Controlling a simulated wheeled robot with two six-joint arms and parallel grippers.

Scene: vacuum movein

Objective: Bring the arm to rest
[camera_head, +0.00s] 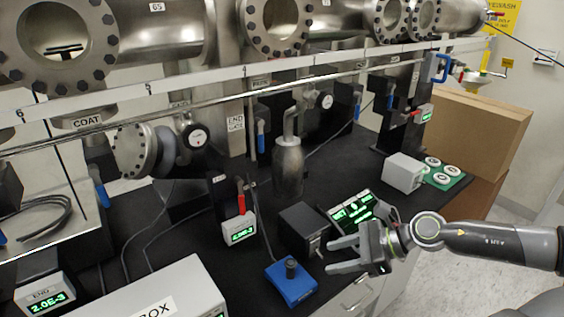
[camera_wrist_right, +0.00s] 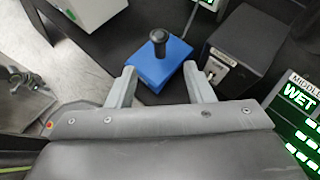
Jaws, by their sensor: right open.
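My right gripper (camera_head: 340,256) comes in from the right in the head view, above the front edge of the black bench. Its two fingers are spread apart with nothing between them. In the right wrist view the open fingers (camera_wrist_right: 161,90) point toward a blue box with a black knob (camera_wrist_right: 158,62). The blue box also shows in the head view (camera_head: 291,287), left of the fingertips, and I see no contact. My left gripper is not in view.
A black box with a switch (camera_head: 303,230) and a green-lit display panel (camera_head: 352,212) stand close to the right gripper. Steel vacuum chambers (camera_head: 160,30) and a long rail (camera_head: 200,90) span the bench. A cardboard box (camera_head: 475,130) is at right. Floor is clear at lower right.

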